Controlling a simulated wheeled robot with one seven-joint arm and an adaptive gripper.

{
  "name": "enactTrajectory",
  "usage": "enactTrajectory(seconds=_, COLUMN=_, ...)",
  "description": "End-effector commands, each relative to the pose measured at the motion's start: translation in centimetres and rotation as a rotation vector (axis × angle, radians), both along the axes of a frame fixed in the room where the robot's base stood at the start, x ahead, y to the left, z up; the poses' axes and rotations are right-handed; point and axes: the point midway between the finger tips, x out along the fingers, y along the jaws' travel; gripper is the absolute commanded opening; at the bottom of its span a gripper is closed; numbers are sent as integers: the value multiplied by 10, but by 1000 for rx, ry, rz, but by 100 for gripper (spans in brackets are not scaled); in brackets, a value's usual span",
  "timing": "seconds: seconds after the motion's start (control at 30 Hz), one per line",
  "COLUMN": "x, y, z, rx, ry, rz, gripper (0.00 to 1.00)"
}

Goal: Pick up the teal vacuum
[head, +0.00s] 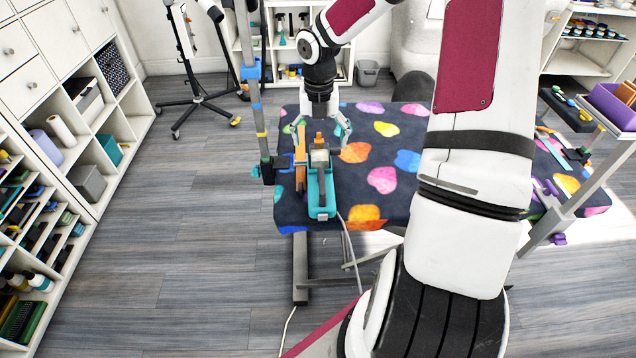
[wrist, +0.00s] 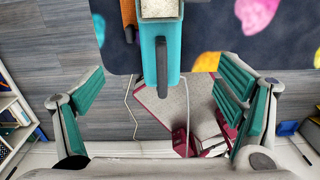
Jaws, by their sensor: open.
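The teal vacuum (head: 331,190) lies near the left end of the patterned grooming table (head: 385,206), with a pale block-like part at its far end. In the wrist view the teal vacuum (wrist: 174,62) extends down from the top centre, with a dark handle-like strip along it. My gripper (head: 320,141) is open above the vacuum's far end in the head view. In the wrist view the fingers of my gripper (wrist: 160,88) are spread wide on either side of the vacuum, apart from it. Nothing is held.
An orange tool (head: 300,165) lies just left of the vacuum; it also shows in the wrist view (wrist: 128,12). A grey post with blue clamps (head: 260,125) stands at the table's left edge. A pale cord (head: 350,245) hangs from the vacuum's near end. Shelves (head: 75,130) line the left wall.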

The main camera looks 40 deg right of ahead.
Motion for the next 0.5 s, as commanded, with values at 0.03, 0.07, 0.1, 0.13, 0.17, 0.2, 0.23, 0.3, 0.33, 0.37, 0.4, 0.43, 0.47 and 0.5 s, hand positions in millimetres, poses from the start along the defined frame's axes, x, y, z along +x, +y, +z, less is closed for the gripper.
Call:
enactTrajectory(seconds=0.03, x=1, y=-2, z=-4, rx=11, ry=-2, rz=18, gripper=87)
enactTrajectory(seconds=0.07, x=1, y=-2, z=-5, rx=13, ry=-4, rz=28, gripper=87)
enactTrajectory(seconds=0.1, x=2, y=-3, z=-8, rx=15, ry=-4, rz=38, gripper=87)
enactTrajectory(seconds=0.13, x=2, y=-3, z=-11, rx=17, ry=-4, rz=42, gripper=87)
enactTrajectory(seconds=0.17, x=2, y=-3, z=-15, rx=17, ry=-4, rz=44, gripper=87)
enactTrajectory(seconds=0.2, x=2, y=-3, z=-21, rx=17, ry=-4, rz=45, gripper=87)
enactTrajectory(seconds=0.23, x=2, y=-2, z=-26, rx=17, ry=-5, rz=44, gripper=87)
enactTrajectory(seconds=0.3, x=2, y=-2, z=-40, rx=17, ry=-2, rz=44, gripper=87)
enactTrajectory(seconds=0.33, x=2, y=-2, z=-46, rx=17, ry=-3, rz=44, gripper=87)
enactTrajectory(seconds=0.37, x=2, y=-2, z=-51, rx=17, ry=-3, rz=43, gripper=87)
enactTrajectory(seconds=0.4, x=2, y=-2, z=-59, rx=16, ry=-3, rz=43, gripper=87)
enactTrajectory(seconds=0.43, x=2, y=-2, z=-64, rx=18, ry=-2, rz=43, gripper=87)
enactTrajectory(seconds=0.47, x=2, y=-2, z=-69, rx=16, ry=-3, rz=43, gripper=87)
enactTrajectory(seconds=0.5, x=2, y=-2, z=-75, rx=16, ry=-3, rz=42, gripper=87)
